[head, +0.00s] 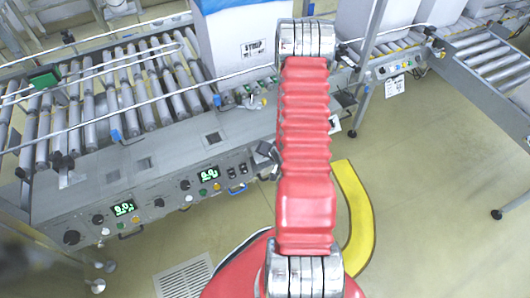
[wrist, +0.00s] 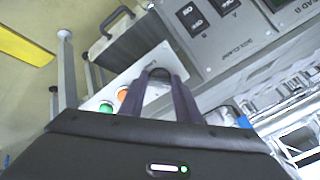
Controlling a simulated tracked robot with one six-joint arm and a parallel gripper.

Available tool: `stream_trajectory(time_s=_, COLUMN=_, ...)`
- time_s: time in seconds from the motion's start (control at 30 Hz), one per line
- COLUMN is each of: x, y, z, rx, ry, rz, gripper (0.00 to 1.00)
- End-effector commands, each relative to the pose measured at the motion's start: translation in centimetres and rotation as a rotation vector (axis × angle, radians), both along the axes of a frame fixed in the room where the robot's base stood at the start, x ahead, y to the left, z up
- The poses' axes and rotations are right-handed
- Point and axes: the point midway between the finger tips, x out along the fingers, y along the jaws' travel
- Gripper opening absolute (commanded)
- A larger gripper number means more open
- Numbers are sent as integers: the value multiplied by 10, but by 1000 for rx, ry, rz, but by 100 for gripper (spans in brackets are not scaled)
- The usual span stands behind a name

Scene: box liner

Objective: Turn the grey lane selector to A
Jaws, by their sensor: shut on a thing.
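My gripper (wrist: 160,82) is low in the wrist view, its two dark fingers reaching up to a light panel. The fingers are closed on either side of a dark, rounded knob (wrist: 160,73), which appears to be the lane selector. Its pointer and the letters around it are too small or covered to read, so I cannot tell its setting. An orange button (wrist: 122,94) and a green button (wrist: 106,107) sit left of the fingers on the same panel. In the head view my red arm hides the selector.
A black handle (wrist: 117,20) stands out left of the grey console face. Two black rocker switches (wrist: 192,17) are above right. In the head view, the conveyor console (head: 150,175) with dials and green displays is left of my arm. A yellow floor stripe (head: 358,215) lies right.

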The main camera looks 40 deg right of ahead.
Motion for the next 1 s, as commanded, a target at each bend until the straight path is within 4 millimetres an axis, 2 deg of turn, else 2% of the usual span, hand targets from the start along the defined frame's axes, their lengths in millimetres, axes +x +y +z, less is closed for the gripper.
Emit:
stream_trajectory(time_s=0.33, x=1, y=-3, z=0, rx=-4, ry=-1, rz=-1, gripper=7)
stream_trajectory(time_s=0.37, x=1, y=-3, z=0, rx=-4, ry=-1, rz=-1, gripper=32)
stream_trajectory(time_s=0.43, x=1, y=-2, z=0, rx=-4, ry=0, rz=0, gripper=37)
stream_trajectory(time_s=0.77, x=-2, y=-1, z=3, rx=-3, ry=-2, rz=-1, gripper=38)
stream_trajectory(time_s=1.0, x=-13, y=2, z=16, rx=-3, ry=-2, rz=-2, gripper=38)
